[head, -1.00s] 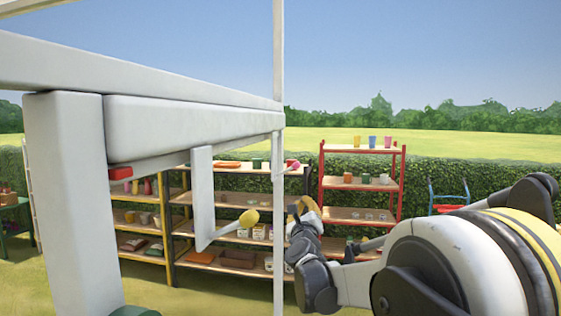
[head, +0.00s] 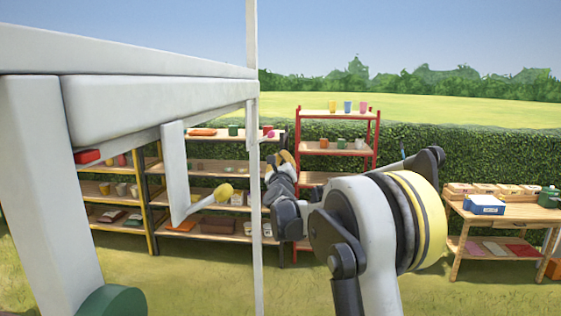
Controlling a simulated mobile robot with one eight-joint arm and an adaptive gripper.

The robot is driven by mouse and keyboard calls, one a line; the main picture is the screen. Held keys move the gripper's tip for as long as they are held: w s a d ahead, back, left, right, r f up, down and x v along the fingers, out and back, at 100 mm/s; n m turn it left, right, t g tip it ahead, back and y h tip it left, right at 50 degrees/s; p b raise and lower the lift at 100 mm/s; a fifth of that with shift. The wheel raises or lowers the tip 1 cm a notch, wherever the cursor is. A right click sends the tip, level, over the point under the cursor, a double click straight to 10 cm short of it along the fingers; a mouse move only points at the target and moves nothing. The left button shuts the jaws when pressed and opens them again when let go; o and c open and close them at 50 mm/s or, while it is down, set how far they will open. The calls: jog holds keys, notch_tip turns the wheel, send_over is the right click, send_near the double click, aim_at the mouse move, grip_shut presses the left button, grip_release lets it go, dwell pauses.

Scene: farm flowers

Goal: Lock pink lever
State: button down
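A small round pink-red thing (head: 269,133) shows just right of the thin white post in the head view. It may be the pink lever's knob, but it is too small to be sure. A lever with a yellow knob (head: 223,192) hangs below the grey beam (head: 150,105) on the left. My gripper (head: 280,158) is small and far off, just right of the post and a little below the pink-red thing in the picture. I cannot tell whether they touch. Its finger opening is not clear, and I see nothing held.
A thin white post (head: 252,60) and a thick grey upright (head: 45,200) stand close on the left. A red block (head: 87,156) sits under the beam. Shelves, including a red one (head: 376,140), stand by the hedge. A wooden table (head: 530,212) is at right. Open grass lies between.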

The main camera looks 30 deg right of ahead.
aim_at(263, 139)
jog(key=w+r, duration=0.1)
jog(key=r, duration=0.1)
jog(key=w+a+r+p, duration=0.1)
jog(key=shift+w+r, duration=0.15)
jog(key=shift+r, duration=0.2)
jog(key=shift+a+r, duration=0.1)
